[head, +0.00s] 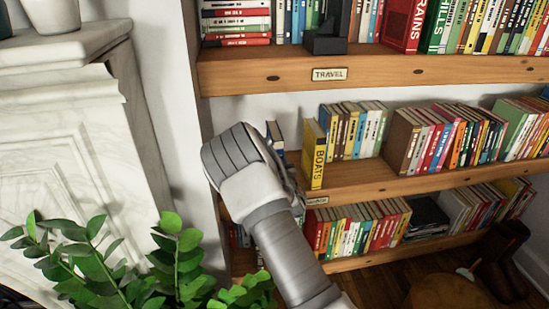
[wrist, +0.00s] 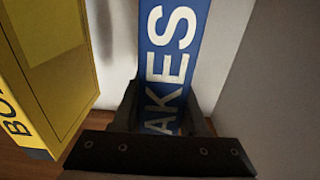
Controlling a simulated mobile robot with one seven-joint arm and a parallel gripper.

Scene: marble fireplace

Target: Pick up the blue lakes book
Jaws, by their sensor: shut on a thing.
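The blue lakes book (wrist: 170,45) stands between the two fingers of my gripper (wrist: 163,115) in the wrist view. The white letters "AKES" show on its spine; its lower end is hidden by my gripper. My gripper is shut on the book. In the head view, only a small top part of the blue book (head: 275,134) shows past my wrist, near the left end of the middle shelf. My fingers are hidden there behind my arm.
The yellow "BOATS" book (head: 315,158) stands just right of the blue book; it also shows in the wrist view (wrist: 55,75) on the left. The upper shelf board (head: 260,77) runs above. A leafy plant (head: 180,260) is at the lower left, by the marble fireplace (head: 75,130).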

